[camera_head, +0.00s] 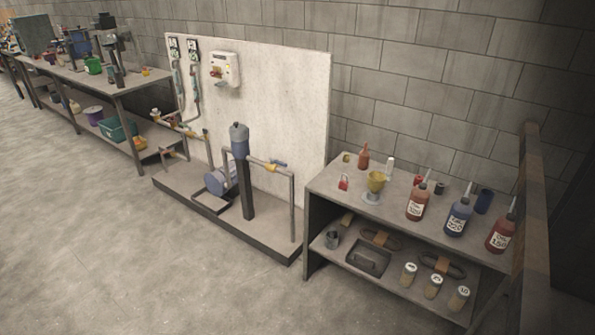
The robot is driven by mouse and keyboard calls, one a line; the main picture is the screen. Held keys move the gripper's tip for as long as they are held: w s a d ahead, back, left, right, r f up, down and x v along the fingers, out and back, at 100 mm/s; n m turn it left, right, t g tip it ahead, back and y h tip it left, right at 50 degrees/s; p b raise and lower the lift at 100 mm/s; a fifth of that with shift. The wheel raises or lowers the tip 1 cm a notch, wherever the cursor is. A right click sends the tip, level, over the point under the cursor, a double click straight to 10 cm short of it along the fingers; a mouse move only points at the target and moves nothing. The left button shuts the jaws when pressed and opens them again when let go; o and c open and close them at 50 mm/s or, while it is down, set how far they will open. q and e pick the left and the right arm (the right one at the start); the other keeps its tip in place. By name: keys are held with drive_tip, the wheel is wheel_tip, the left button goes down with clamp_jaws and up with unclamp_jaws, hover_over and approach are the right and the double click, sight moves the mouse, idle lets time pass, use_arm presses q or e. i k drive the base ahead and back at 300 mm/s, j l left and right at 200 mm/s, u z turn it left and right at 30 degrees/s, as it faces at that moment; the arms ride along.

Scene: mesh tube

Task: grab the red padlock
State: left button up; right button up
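The red padlock (344,183) is a small red thing on the top of the grey shelf table (400,206) at the right. It stands near the table's left end, just left of a yellow funnel-like cup. Its shackle is too small to make out clearly. Neither of my grippers is in view.
Around the padlock stand a yellow cup (376,182), an orange-red bottle (363,157), a white bottle (389,167) and larger labelled bottles (417,203). A pump rig (239,148) on a low plinth and a long workbench (100,77) stand to the left. The floor (140,250) in front is clear.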

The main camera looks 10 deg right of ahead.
sight(343, 185)
drive_tip(key=k+z, duration=0.1)
drive_tip(key=z, duration=0.65)
